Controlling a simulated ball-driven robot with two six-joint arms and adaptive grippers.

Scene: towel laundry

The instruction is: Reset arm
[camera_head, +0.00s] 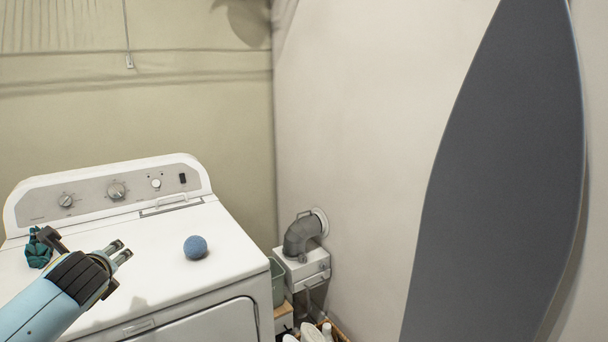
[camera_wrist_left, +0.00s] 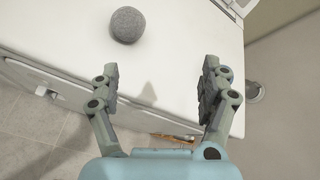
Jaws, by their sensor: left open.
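My left gripper (camera_head: 120,250) reaches in from the left in the head view, above the top of the white machine (camera_head: 150,228). Its two fingers are apart with nothing between them. In the left wrist view the open left gripper (camera_wrist_left: 160,90) shows both fingers over the machine's front edge. A blue-grey ball (camera_head: 196,247) rests on the machine top, to the right of the gripper and apart from it. The ball also shows in the left wrist view (camera_wrist_left: 127,25), beyond the fingers. My right gripper is in neither view.
A teal cloth-like item (camera_head: 39,248) lies on the machine's left side, partly behind my arm. A grey ironing board (camera_head: 505,170) stands at the right wall. A grey duct pipe (camera_head: 303,234) and a basket with bottles (camera_head: 325,332) fill the gap right of the machine.

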